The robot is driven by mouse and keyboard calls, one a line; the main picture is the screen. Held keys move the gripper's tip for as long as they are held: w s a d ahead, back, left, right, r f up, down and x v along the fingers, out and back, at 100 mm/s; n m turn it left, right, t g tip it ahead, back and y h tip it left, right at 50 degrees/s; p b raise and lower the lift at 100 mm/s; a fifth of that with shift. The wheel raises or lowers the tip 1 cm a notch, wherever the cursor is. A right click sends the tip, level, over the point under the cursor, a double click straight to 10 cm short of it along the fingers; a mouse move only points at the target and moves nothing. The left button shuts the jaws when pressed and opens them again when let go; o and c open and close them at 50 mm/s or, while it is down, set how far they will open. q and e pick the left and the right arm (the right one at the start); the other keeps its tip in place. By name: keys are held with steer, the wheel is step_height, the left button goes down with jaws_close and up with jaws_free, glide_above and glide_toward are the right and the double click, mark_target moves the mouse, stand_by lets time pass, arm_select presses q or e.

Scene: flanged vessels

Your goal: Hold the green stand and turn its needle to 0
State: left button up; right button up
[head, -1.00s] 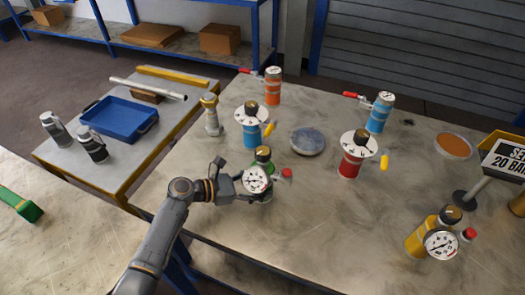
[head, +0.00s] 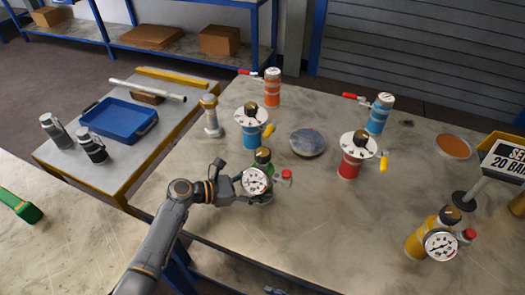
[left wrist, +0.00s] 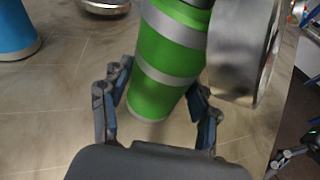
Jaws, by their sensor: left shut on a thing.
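The green stand (head: 263,157) stands upright on the large table, with a dark knob on top. A white round gauge (head: 255,181) faces the head camera from its front; its needle is too small to read. A red knob (head: 287,174) sticks out at its right side. My left gripper (head: 232,186) is shut on the stand, coming from the left. In the left wrist view its fingers (left wrist: 159,105) flank the green and silver banded body (left wrist: 165,65). The gauge's metal back (left wrist: 240,55) is beside it. A small grey part, apparently my right gripper (head: 275,291), shows at the bottom edge.
A blue stand (head: 249,136) and a silver-and-tan post (head: 211,118) are close behind. A grey disc (head: 307,142) and a red stand (head: 350,165) stand to the right. A yellow stand with a gauge (head: 428,240) is at front right. The table front is clear.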

steer(key=w+r+m+t+y, duration=0.1)
steer(key=w+r+m+t, duration=0.1)
steer(key=w+r, duration=0.6)
steer(key=m+t, duration=0.1)
steer(key=t, duration=0.6)
glide_toward(268, 157)
steer(key=w, duration=0.1)
steer(key=shift+y, duration=0.4)
steer(key=x, duration=1.1)
steer(key=shift+a+f, duration=0.25)
steer(key=shift+f, duration=0.05)
steer(key=c, duration=1.2)
